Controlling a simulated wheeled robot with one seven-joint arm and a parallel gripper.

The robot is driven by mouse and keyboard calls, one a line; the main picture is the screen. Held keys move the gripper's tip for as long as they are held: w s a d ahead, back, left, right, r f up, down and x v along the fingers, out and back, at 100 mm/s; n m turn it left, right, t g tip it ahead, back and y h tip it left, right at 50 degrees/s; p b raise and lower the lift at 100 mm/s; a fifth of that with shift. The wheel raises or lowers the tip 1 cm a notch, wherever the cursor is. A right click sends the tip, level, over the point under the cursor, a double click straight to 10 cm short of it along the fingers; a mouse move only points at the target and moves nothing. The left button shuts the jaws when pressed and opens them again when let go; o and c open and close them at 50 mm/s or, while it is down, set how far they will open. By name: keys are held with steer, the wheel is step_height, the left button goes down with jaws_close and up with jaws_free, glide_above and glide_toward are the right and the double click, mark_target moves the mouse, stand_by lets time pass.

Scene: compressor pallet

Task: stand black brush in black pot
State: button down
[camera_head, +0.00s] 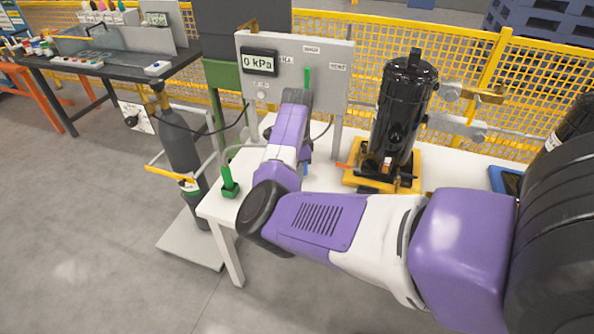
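I cannot make out a black brush or a black pot in the head view; my arm hides part of the white table (222,206). A green brush (228,176) stands upright in a green pot (231,191) at the table's left front corner. My purple and white arm reaches over the table toward the panel, and its far end stands in front of the panel's lower part. My gripper is hidden behind my arm, so neither its fingers nor anything in them shows.
A black compressor (403,105) stands on a yellow base (412,154) right of my forearm. A panel (328,62) with a gauge reading 0 kPa (259,62) rises at the back. A grey cylinder (180,145) stands left of the table. A blue tray (507,181) lies at right.

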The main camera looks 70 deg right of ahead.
steer(key=shift+f+b, duration=1.25)
steer(key=shift+f, duration=1.1)
steer(key=shift+f+b, duration=0.35)
steer(key=shift+f, duration=0.25)
steer(key=c, duration=1.3)
jaws_free()
steer(key=shift+o, duration=0.2)
step_height(320, 180, up, 8)
steer(key=shift+b, duration=0.4)
steer(key=shift+f, duration=0.15)
